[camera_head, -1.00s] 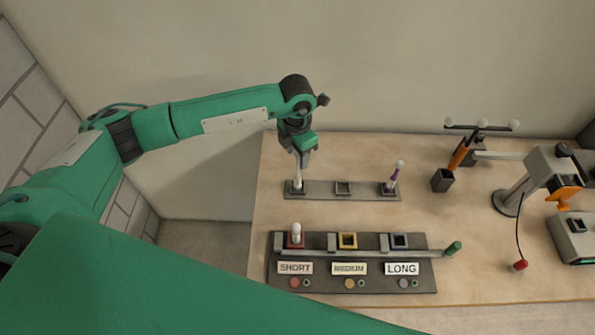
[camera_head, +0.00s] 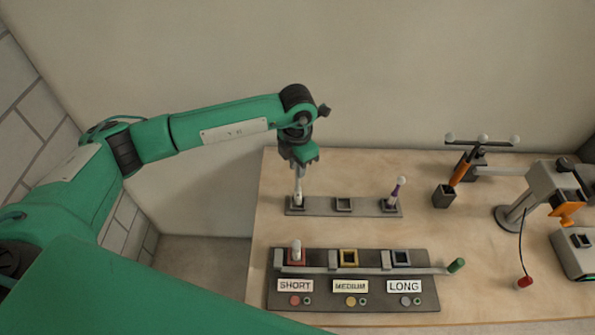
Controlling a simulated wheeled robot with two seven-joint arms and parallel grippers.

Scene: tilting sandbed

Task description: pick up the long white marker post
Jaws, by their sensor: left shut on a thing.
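The white marker post (camera_head: 298,194) stands upright at the left socket of the grey rack (camera_head: 322,206) near the back of the table. My left gripper (camera_head: 298,177) points down over it and is shut on its upper part, which the fingers partly hide. The post's foot is still at the socket; I cannot tell whether it is lifted. A second post with a purple band and white top (camera_head: 398,190) leans slightly in the rack's right socket. The middle socket is empty. My right gripper is not in view.
In front lies a dark board with SHORT (camera_head: 295,286), MEDIUM (camera_head: 350,286) and LONG (camera_head: 404,286) labels. A white post (camera_head: 296,249) stands in the SHORT socket; the other two are empty. A green-ended bar (camera_head: 456,265) crosses the board. A dark cup (camera_head: 444,197) and grey apparatus (camera_head: 518,205) stand right.

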